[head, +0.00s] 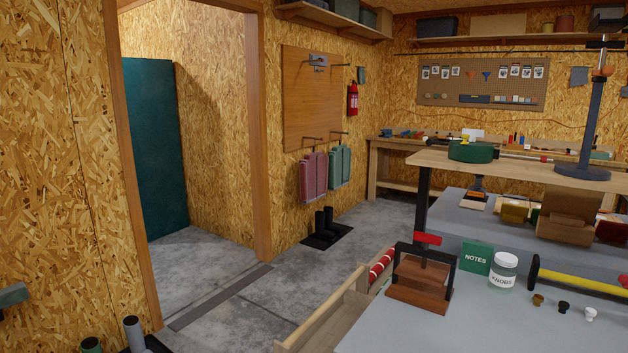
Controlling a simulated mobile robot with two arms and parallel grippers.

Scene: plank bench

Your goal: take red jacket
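A dull red jacket (313,177) hangs on the plank wall below the wooden board, to the right of the doorway. A green jacket (340,166) hangs close beside it on the right. Both hang well above the floor, and short dark pegs show above them.
Dark boots (324,224) stand on a black mat (320,239) on the floor below the jackets. A grey bench (420,325) with a wooden press, notes box and knobs jar fills the right foreground. Concrete floor (300,282) is clear between bench and doorway.

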